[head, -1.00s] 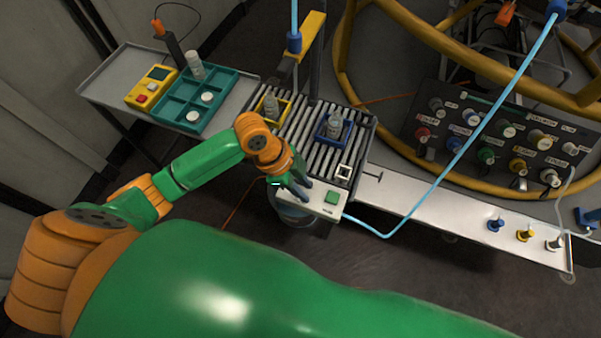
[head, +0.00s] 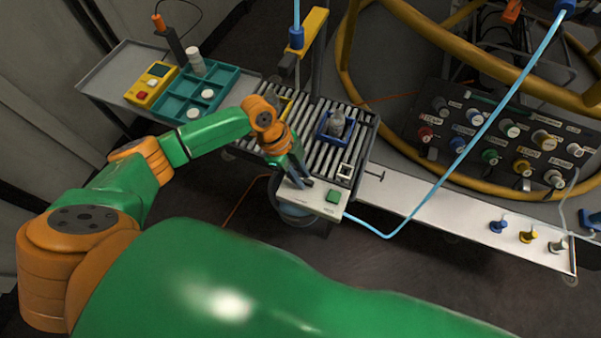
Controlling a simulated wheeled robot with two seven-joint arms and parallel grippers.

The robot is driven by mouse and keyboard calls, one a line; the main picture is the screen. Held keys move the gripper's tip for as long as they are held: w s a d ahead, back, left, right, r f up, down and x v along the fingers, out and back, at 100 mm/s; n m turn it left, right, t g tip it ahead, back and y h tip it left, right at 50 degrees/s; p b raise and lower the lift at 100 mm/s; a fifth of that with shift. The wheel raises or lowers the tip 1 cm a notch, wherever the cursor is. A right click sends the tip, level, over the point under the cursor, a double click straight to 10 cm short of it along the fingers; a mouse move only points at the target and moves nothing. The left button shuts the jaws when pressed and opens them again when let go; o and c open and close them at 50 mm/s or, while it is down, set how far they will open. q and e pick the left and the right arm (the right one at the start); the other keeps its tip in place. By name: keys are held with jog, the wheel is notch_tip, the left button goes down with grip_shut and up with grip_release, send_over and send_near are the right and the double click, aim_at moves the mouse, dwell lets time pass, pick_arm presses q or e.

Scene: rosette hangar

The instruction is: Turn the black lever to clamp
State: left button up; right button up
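A small dark T-shaped handle (head: 375,176) sticks out from the right side of the roller bed. It is the only lever-like black part I can make out, and I cannot tell whether it is the clamp lever. My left gripper (head: 302,184) points down over the white panel (head: 318,203) at the bed's front end, left of the green button (head: 333,196). Its dark fingers look apart with nothing between them. I cannot tell whether they touch the panel. The handle is clearly apart from the gripper, to its right. My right gripper is not in view.
The roller bed (head: 318,150) carries a blue holder (head: 325,137) with a grey part, and a yellow holder (head: 288,104) partly behind my arm. A teal tray (head: 228,73) stands at left. A blue hose (head: 432,190) crosses at right, before a connector panel (head: 480,118).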

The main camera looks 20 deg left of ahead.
pick_arm(q)
grip_shut()
jog(key=shift+s+r+n+p, duration=0.15)
jog(key=shift+r+n+p, duration=0.2)
jog(key=shift+p, duration=0.5)
jog(key=n+t+p, duration=0.1)
jog(key=n+p, duration=0.2)
jog(key=p, duration=0.1)
jog(key=s+n+t+y+p, duration=0.1)
jog(key=n+p, duration=0.2)
jog(key=d+n+t+p, duration=0.1)
jog(key=n+p, duration=0.2)
jog(key=p, duration=0.1)
jog(key=shift+s+n+t+p, duration=0.2)
jog(key=shift+n+t+p, duration=0.1)
jog(key=shift+n, duration=0.05)
jog(key=n+p, duration=0.1)
jog(key=n+y+p, duration=0.1)
jog(key=n, duration=0.1)
jog(key=shift+s+d+f+t+y, duration=0.2)
jog(key=shift+t+y, duration=0.1)
jog(key=shift+t, duration=0.1)
jog(key=shift+d+n+y+p, duration=0.15)
jog(key=shift+n+y+p, duration=0.2)
jog(key=shift+n, duration=0.65)
jog(key=shift+d+f+n+y, duration=0.15)
jog(key=shift+n+y, duration=0.2)
jog(key=shift+n, duration=0.85)
